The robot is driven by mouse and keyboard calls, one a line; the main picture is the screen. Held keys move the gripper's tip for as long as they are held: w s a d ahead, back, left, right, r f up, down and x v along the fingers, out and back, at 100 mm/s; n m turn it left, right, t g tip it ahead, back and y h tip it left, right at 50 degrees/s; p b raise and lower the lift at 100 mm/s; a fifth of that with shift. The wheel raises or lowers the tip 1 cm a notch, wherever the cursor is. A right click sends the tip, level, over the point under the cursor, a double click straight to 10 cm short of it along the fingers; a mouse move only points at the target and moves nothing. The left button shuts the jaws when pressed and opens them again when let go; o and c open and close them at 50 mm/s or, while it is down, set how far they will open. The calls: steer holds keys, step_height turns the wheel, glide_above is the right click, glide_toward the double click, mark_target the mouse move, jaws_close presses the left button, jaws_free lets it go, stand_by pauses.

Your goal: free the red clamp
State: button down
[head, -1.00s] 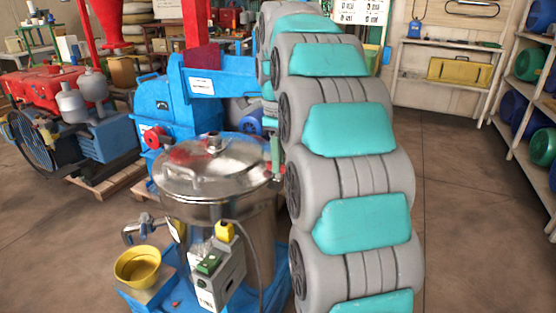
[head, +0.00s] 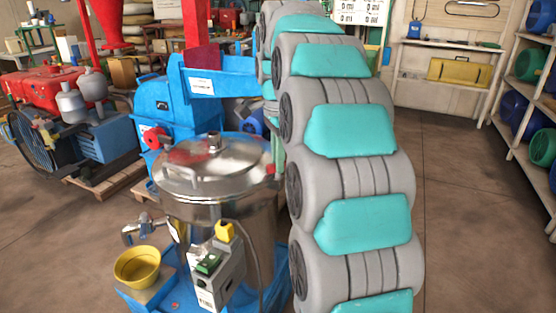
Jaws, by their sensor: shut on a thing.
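A blue hammer mill (head: 178,118) stands behind a steel pot with a lid. A red knob-like part (head: 153,137) sits on the mill's left side; I cannot tell if it is the red clamp. A small red piece (head: 271,169) also shows by the right rim of the pot, partly hidden by my arm. My grey and teal arm runs up the middle and away from the camera. My gripper is hidden behind the arm links and the pot, so I see neither its fingers nor what is between them.
The steel pot (head: 222,215) with a control box (head: 218,272) and a yellow bowl (head: 138,266) stands close in front. A red machine and a blue compressor (head: 105,140) stand at left. Shelves (head: 520,110) line the right. The floor at right is clear.

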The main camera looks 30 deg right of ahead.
steer(key=n, duration=0.4)
steer(key=shift+r+n, duration=0.1)
steer(key=shift+n, duration=2.2)
steer(key=c, duration=0.8)
jaws_free()
steer(key=shift+c, duration=0.2)
